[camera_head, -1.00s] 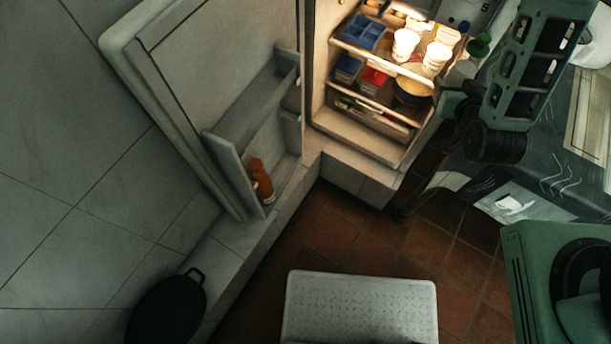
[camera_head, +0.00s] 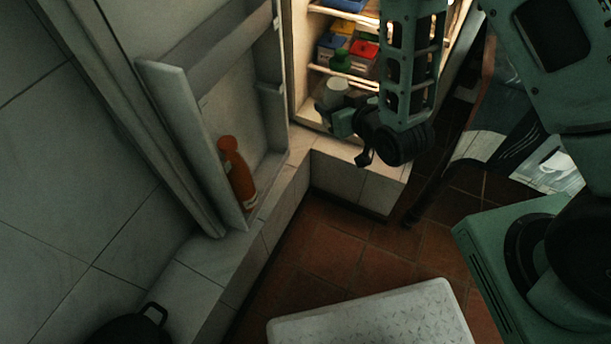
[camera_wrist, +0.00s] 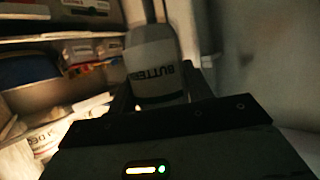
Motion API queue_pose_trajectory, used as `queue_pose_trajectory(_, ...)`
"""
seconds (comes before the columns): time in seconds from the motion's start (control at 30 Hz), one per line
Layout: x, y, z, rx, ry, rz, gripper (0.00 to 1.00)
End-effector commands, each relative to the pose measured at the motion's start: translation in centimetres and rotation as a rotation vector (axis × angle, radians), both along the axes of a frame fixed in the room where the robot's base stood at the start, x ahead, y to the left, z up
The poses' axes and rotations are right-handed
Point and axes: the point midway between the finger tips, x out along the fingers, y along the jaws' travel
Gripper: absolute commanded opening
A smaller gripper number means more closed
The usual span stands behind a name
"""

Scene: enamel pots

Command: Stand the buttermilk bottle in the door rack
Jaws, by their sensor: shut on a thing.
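The door rack (camera_head: 172,112) is on the inside of the open fridge door, left of my gripper and apart from the bottle. Its floor is partly hidden by its front wall.
An orange bottle (camera_head: 238,172) stands in the lower door rack near its outer end; room shows beside it toward the hinge. Fridge shelves hold boxes, including a red one (camera_head: 364,50). A pale patterned step (camera_head: 370,318) is on the tiled floor. A dark pan (camera_head: 130,330) lies lower left.

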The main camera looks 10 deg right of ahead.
Motion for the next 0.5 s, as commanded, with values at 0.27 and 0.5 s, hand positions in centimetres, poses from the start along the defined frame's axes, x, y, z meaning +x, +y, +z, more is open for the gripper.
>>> queue_pose_trajectory(0.27, -0.6, 3.1, -8.3, -0.002, -0.004, 0.094, 0.00)
queue_pose_trajectory(0.5, -1.3, 5.6, -13.4, -0.005, -0.005, 0.169, 0.00)
